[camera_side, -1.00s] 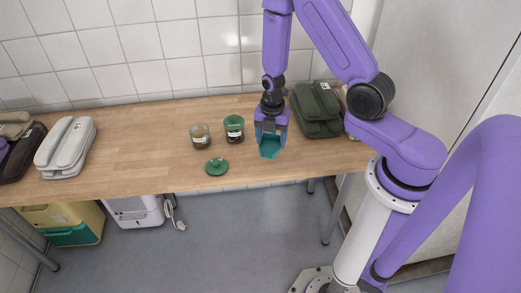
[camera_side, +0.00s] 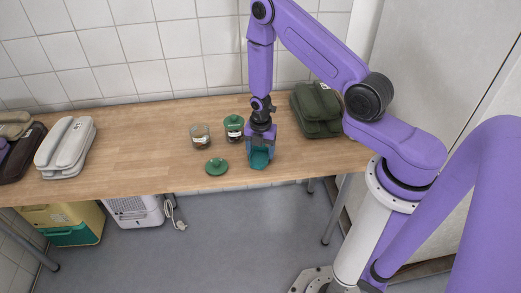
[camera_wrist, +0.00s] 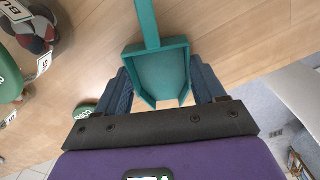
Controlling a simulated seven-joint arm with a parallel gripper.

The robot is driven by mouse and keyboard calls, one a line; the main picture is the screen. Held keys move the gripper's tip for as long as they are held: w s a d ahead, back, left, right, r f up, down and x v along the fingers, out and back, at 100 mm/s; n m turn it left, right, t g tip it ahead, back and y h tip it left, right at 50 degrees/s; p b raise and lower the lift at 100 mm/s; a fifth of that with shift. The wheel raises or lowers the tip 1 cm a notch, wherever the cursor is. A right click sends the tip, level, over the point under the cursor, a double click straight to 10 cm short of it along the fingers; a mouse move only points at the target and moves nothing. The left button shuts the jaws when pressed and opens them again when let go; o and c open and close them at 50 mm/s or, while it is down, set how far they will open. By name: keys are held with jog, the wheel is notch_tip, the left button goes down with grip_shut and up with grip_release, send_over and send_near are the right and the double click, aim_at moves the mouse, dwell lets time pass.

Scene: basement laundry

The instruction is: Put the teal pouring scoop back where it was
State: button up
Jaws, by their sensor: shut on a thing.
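The teal pouring scoop (camera_side: 260,158) is at the front part of the wooden table, right of the loose green lid. In the wrist view the scoop (camera_wrist: 160,72) shows its open pan between my two fingers and its straight handle running out of the top of the picture. My gripper (camera_side: 260,148) points down and is shut on the scoop's pan; its fingers (camera_wrist: 160,88) are on both sides of it. I cannot tell whether the scoop touches the tabletop.
A loose green lid (camera_side: 216,167), an open glass jar (camera_side: 200,136) and a green-lidded jar (camera_side: 234,128) stand left of my gripper. Dark green cases (camera_side: 318,110) lie behind right; pale cases (camera_side: 66,147) lie far left. The table's middle left (camera_side: 140,140) is clear.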

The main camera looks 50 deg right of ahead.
aim_at(261, 156)
jog(key=shift+f, duration=0.15)
jog(key=o, duration=1)
jog(key=shift+o, duration=0.2)
notch_tip(261, 156, up, 12)
jog(key=s+a+r+m, duration=0.3)
jog(key=a+r, duration=0.4)
jog(key=s+a+r+m, duration=0.1)
jog(key=s+r+m, duration=0.2)
jog(key=s+r, duration=0.3)
jog(key=s+a+r+m, duration=0.2)
jog(key=s+r+m, duration=0.2)
jog(key=s, duration=1.3)
jog(key=shift+s+a+r, duration=0.15)
jog(key=shift+r, duration=0.75)
